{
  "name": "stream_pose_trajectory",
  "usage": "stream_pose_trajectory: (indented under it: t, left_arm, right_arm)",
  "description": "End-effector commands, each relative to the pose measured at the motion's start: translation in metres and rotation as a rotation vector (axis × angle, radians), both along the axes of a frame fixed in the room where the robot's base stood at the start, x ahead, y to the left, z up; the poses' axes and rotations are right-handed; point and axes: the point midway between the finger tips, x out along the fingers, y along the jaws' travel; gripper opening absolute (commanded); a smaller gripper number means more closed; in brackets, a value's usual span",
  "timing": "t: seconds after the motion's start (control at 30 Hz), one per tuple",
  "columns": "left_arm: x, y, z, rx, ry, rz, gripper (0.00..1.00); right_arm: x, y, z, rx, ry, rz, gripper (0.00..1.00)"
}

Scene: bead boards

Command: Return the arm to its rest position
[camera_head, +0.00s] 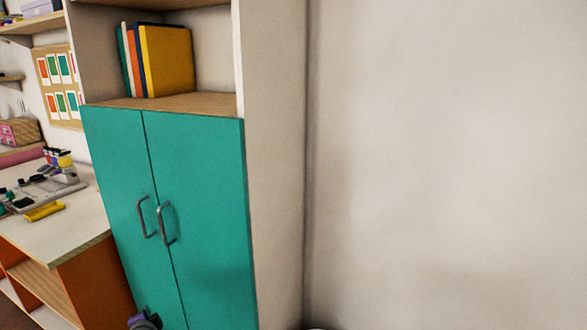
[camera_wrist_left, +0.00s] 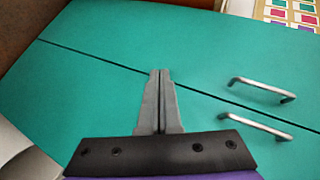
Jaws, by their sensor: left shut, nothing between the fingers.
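My left gripper (camera_wrist_left: 160,75) is shut and empty in the left wrist view, its two grey fingers together in front of the teal cabinet doors (camera_wrist_left: 110,85). I cannot tell how far the fingertips are from the doors. In the head view a small dark and purple part of my left arm shows at the bottom edge, in front of the cabinet (camera_head: 205,200); the fingers are not clear there. My right gripper is not in either view.
The teal cabinet has two shut doors with grey handles (camera_head: 165,225). Books (camera_head: 165,62) stand on the shelf above. A white-topped desk (camera_head: 70,225) with a yellow tray (camera_head: 44,212) and small items stands to the left. A bare wall (camera_head: 450,150) fills the right.

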Motion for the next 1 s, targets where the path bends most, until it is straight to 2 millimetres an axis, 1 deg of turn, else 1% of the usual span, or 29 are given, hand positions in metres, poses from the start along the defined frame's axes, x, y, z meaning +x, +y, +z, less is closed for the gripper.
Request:
stream_pose_trajectory:
  t: [0.03, 0.17, 0.2, 0.27, 0.3, 0.37, 0.4, 0.5, 0.6, 0.8, 0.87, 0.9, 1.0]
  left_arm:
    - [-0.019, -0.02, 0.007, -0.075, 0.004, 0.027, 0.0]
    - [-0.072, -0.065, 0.012, -0.288, 0.029, 0.118, 0.0]
    - [-0.09, -0.079, 0.011, -0.352, 0.04, 0.146, 0.0]
    - [-0.118, -0.1, 0.009, -0.447, 0.061, 0.189, 0.0]
    - [-0.137, -0.114, 0.006, -0.508, 0.077, 0.216, 0.0]
    - [-0.167, -0.134, 0.001, -0.598, 0.106, 0.257, 0.0]
    - [-0.186, -0.147, -0.003, -0.655, 0.126, 0.285, 0.0]
    - [-0.23, -0.175, -0.014, -0.777, 0.178, 0.348, 0.0]
    - [-0.268, -0.198, -0.026, -0.873, 0.228, 0.4, 0.0]
    - [-0.332, -0.235, -0.047, -1.022, 0.325, 0.486, 0.0]
    - [-0.35, -0.245, -0.054, -1.06, 0.356, 0.51, 0.0]
    - [-0.349, -0.244, -0.036, -1.06, 0.349, 0.509, 0.0]
    - [-0.348, -0.243, -0.006, -1.059, 0.336, 0.502, 0.0]
  right_arm:
    - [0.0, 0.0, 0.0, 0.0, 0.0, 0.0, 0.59]
    - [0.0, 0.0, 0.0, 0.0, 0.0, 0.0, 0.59]
    - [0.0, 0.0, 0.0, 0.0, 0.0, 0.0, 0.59]
    - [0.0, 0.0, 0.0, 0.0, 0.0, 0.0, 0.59]
    - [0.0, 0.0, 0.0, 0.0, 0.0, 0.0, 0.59]
    - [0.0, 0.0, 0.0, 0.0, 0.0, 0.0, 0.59]
    - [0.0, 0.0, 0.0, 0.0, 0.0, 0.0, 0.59]
    - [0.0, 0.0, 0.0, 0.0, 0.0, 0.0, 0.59]
    - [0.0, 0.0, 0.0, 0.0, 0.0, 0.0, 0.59]
    - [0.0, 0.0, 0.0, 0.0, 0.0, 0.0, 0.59]
    - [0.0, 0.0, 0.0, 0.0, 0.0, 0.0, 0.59]
    - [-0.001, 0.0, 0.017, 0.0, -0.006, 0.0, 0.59]
    - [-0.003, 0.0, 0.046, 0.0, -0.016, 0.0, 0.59]
